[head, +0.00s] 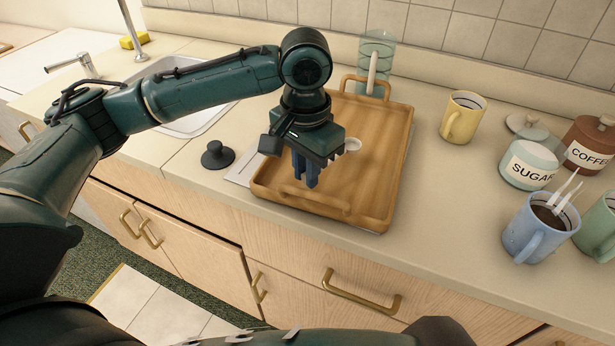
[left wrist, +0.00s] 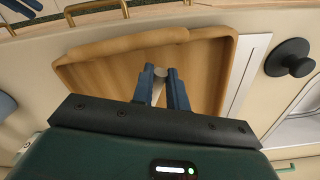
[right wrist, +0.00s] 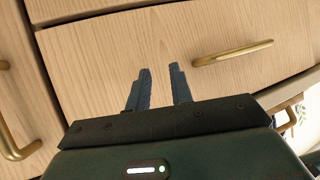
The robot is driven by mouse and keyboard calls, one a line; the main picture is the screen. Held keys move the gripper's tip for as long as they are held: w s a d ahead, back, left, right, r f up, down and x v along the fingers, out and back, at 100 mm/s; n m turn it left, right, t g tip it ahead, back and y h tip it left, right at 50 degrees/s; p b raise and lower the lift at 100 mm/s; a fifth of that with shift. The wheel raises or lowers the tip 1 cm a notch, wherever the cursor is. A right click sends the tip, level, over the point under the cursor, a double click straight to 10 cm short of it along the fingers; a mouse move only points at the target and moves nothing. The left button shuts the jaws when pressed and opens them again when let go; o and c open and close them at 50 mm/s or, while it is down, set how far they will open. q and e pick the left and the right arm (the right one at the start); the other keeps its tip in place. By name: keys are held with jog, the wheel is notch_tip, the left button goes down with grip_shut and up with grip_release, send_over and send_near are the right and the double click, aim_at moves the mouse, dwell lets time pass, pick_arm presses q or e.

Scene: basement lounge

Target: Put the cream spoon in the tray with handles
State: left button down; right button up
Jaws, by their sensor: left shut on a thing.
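The tray with handles (head: 380,190) is wooden and lies on the counter in the head view; it also shows in the left wrist view (left wrist: 100,68). My left gripper (head: 306,182) points down over the tray, shut on the cream spoon (head: 351,144). My right gripper (right wrist: 160,70) is open and empty, facing the drawer fronts.
A clear glass (head: 386,50) with a pale utensil stands behind the tray. A yellow mug (head: 461,118), sugar jar (head: 529,166), coffee jar (head: 590,146) and blue mug (head: 535,232) stand right. A black knob-like object (head: 216,156) and the sink (head: 195,122) are left.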

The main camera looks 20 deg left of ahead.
pick_arm(q)
notch_tip(320, 180, down, 2)
jog(key=shift+f, duration=0.1)
jog(key=c, duration=1.4)
grip_release()
jog(key=shift+f, duration=0.1)
jog(key=shift+r, duration=0.3)
notch_tip(320, 180, up, 12)
jog(key=shift+f+p, duration=0.15)
jog(key=shift+p, duration=0.45)
